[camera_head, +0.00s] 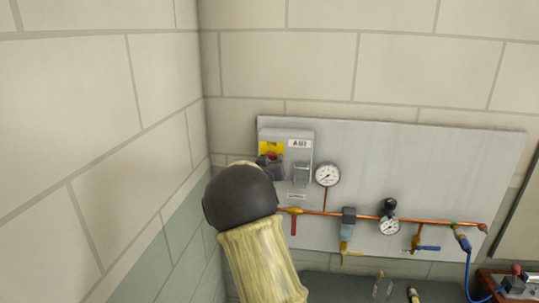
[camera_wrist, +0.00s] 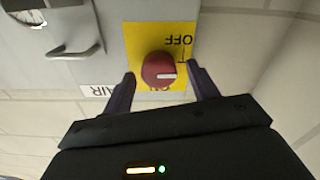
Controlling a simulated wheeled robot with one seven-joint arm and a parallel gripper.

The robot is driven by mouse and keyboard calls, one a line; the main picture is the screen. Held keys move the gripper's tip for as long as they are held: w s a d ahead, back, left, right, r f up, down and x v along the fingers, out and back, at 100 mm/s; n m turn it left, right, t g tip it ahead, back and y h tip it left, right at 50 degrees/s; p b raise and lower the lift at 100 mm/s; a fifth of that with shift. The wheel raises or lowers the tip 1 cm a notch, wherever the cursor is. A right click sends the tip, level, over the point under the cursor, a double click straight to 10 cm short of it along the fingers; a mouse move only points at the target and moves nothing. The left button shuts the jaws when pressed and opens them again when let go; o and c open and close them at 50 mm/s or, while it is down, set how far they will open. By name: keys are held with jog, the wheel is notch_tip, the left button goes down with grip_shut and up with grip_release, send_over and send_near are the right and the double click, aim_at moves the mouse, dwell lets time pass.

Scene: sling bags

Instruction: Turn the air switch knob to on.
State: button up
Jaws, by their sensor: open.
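The air switch knob (camera_wrist: 158,72) is round and red with a white mark that points right in the wrist view. It sits on a yellow plate (camera_wrist: 137,38), where "OFF" shows upside down above the knob. The lettering below the knob is mostly hidden. My gripper (camera_wrist: 161,69) is open, with one dark fingertip on each side of the knob and a small gap visible on both sides. In the head view the yellow plate (camera_head: 264,147) is on a grey box marked "AIR", and my gripper (camera_head: 271,171) is mostly hidden by my arm.
The grey box (camera_head: 305,137) has a metal handle (camera_wrist: 75,52) beside the knob. A pressure gauge (camera_head: 327,175) and a copper pipe (camera_head: 365,215) with valves are on the grey panel (camera_head: 430,155). A brick wall (camera_head: 80,100) stands close on the left.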

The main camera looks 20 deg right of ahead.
jog(key=shift+w+d, duration=0.4)
jog(key=shift+w, duration=0.1)
jog(key=c, duration=1)
